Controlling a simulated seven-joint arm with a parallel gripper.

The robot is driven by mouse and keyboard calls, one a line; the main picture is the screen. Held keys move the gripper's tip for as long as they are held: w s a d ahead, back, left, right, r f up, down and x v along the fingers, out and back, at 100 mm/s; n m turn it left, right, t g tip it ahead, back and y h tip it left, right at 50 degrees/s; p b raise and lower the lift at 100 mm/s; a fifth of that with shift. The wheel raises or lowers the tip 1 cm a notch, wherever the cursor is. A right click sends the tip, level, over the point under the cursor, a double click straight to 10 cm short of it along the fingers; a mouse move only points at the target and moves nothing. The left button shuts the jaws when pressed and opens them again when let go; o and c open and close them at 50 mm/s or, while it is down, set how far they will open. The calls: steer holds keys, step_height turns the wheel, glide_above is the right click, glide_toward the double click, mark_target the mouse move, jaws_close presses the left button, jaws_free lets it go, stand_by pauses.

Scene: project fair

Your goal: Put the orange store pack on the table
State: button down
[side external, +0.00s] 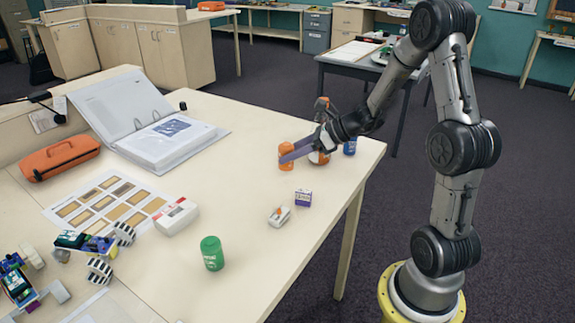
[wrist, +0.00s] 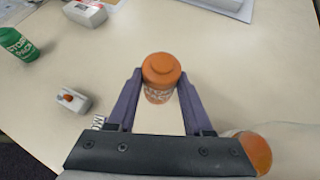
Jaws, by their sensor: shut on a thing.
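The orange store pack (wrist: 160,82) is a small orange canister with lettering on its side. It sits between the purple fingers of my gripper (wrist: 160,97) in the wrist view, with a finger against each side. In the side view the orange store pack (side external: 286,157) is upright at the right part of the table (side external: 270,245), and my gripper (side external: 290,153) reaches it from the right. My gripper is shut on it. Whether its base touches the table or is slightly above is hard to tell.
Close to the gripper stand another orange-topped container (wrist: 255,152) and a blue can (side external: 350,145). A green pack (side external: 212,253), a small white box with an orange knob (side external: 279,216) and a purple-white box (side external: 303,198) stand nearer. Bare table lies between them.

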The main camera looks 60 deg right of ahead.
mark_target(288, 165)
steer(key=shift+w+d+f, duration=0.15)
steer(key=shift+w+f, duration=0.3)
steer(key=shift+f, duration=0.1)
steer(key=shift+w+f, duration=0.15)
steer(key=shift+f, duration=1.6)
steer(key=shift+f, duration=0.1)
steer(key=shift+c, duration=1.4)
jaws_free()
